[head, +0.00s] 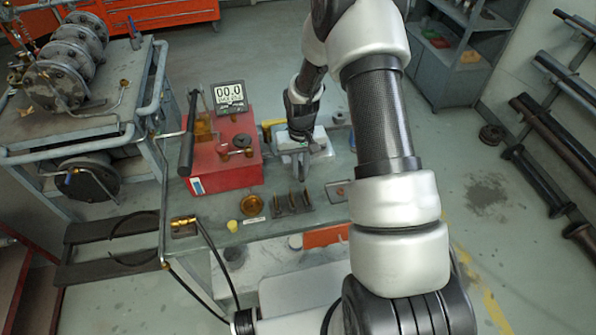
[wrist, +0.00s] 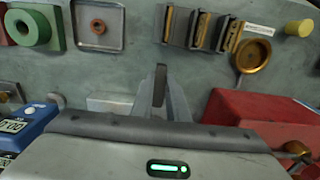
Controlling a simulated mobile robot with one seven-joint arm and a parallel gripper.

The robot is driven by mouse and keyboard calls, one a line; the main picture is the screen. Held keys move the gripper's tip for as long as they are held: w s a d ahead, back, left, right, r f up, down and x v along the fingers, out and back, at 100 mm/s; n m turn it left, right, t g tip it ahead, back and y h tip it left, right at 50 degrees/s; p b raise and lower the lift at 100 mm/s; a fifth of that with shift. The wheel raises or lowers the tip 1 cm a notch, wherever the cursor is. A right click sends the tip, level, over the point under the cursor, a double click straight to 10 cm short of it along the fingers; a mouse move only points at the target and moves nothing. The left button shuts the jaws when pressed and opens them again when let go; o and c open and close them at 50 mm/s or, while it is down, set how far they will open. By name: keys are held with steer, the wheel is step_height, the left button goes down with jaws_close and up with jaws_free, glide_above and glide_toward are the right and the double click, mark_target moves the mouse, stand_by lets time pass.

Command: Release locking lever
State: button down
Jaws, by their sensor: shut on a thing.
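My gripper (head: 299,163) points down over the bench, just right of the red pump box (head: 222,160). In the wrist view, its two pale grey fingers (wrist: 160,103) are closed around a narrow dark grey upright piece (wrist: 160,82). Only the top of that piece shows, and I cannot tell whether it is the locking lever. The red box also shows at the right of the wrist view (wrist: 262,107). A long black-handled lever (head: 187,135) stands at the left side of the box, apart from my gripper.
A display reading 00.0 (head: 228,95) stands behind the red box. A rack with brass pieces (head: 292,202), an amber dish (head: 251,205) and a yellow cap (head: 232,226) lie in front. A blue meter (wrist: 25,125) and green ring (wrist: 28,28) are left in the wrist view.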

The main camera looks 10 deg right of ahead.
mark_target(301, 174)
steer(key=c, duration=1.7)
jaws_free()
steer(key=shift+r, duration=0.1)
step_height(301, 174, up, 17)
steer(key=shift+r, duration=0.15)
